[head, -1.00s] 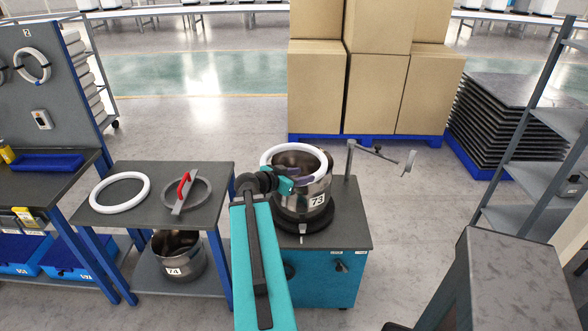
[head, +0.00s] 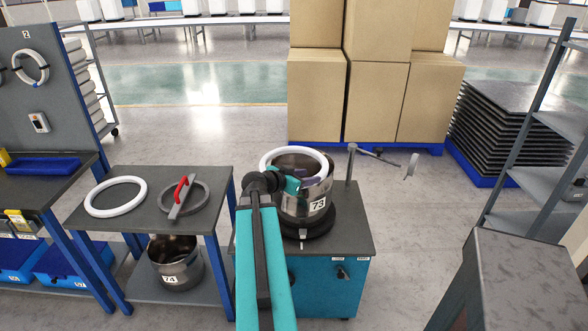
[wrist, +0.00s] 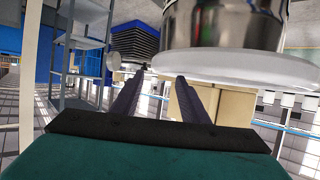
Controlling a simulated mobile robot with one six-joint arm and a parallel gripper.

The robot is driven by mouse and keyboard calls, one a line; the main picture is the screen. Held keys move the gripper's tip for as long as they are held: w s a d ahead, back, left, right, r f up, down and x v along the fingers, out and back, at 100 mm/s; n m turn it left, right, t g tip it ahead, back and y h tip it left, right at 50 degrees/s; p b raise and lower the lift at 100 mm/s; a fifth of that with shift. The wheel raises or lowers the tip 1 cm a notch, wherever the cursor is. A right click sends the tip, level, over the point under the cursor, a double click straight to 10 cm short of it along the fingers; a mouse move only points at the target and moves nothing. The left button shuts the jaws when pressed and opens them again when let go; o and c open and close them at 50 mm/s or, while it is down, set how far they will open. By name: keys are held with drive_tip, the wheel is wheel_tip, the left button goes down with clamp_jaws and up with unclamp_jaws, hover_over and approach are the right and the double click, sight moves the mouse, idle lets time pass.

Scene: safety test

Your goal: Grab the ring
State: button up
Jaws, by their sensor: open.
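A white ring (head: 300,150) lies around the rim of the steel pot marked 73 (head: 322,188), which stands on the teal cart's top (head: 345,245). The ring (wrist: 240,70) and the pot (wrist: 225,25) also show, upside down, in the wrist view. My gripper (head: 292,184) is at the pot's near left side, close to the ring. Its fingers are mostly hard to see in the head view. In the wrist view my gripper (wrist: 158,78) is open with nothing between its dark fingers; the ring is just beyond them to the right.
Another white ring (head: 91,208) and a grey lid with a red handle (head: 183,195) lie on the left table. Pot 74 (head: 176,262) is on its lower shelf. A metal post (head: 351,165) rises behind pot 73. Boxes (head: 375,100) stand behind.

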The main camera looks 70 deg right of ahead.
sight(317, 174)
drive_tip(key=shift+s+d+f, duration=0.2)
drive_tip(key=shift+d, duration=0.3)
drive_tip(key=shift+d, duration=0.1)
drive_tip(key=shift+p+x, duration=1.15)
drive_tip(key=shift+x, duration=0.8)
drive_tip(key=shift+s+d+f, duration=0.2)
drive_tip(key=shift+d+f, duration=0.1)
drive_tip(key=shift+d, duration=0.15)
clamp_jaws()
